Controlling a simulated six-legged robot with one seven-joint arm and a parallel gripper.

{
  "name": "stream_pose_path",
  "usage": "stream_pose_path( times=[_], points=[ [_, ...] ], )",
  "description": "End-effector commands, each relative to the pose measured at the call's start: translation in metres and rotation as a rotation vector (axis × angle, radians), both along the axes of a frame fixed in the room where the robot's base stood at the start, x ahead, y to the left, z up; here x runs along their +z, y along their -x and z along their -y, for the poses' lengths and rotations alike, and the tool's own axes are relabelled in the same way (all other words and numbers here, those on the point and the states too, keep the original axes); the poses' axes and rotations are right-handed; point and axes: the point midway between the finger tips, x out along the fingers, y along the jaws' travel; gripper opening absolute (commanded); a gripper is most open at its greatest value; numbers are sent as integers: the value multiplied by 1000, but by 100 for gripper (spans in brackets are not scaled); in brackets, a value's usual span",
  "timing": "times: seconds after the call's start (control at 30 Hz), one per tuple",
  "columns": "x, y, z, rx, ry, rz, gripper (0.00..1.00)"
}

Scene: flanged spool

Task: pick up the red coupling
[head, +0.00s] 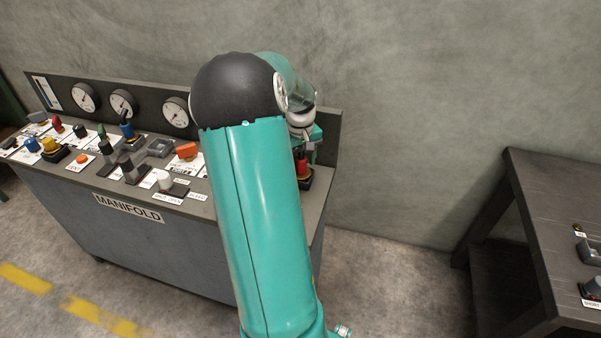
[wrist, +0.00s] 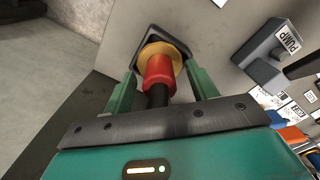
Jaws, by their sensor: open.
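The red coupling (wrist: 158,71) stands on a dark square base (wrist: 142,46), with a yellow flange (wrist: 171,53) behind its red body and a black part on the near side. My gripper (wrist: 160,76) is open, with one green finger on each side of the coupling and a visible gap at both sides. In the head view the red coupling (head: 301,166) shows at the right end of the manifold bench, partly hidden by my arm and gripper (head: 306,145).
The manifold bench (head: 160,262) carries several coloured knobs, levers and gauges left of my arm. A grey part labelled PUMP (wrist: 262,50) stands right of the coupling. A dark table (head: 550,215) stands at the far right, with open floor between.

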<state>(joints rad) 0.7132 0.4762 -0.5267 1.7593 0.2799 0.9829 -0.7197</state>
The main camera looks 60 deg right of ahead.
Motion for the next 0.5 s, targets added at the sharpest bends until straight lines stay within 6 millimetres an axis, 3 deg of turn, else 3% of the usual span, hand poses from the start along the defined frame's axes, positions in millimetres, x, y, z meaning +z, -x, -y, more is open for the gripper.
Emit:
stream_pose_path(
  times=[0.1,0.33,0.5],
  points=[
    [-9,0,0,0,1,0,58],
    [-10,0,0,0,1,2,56],
    [-10,0,0,0,1,2,22]
  ],
)
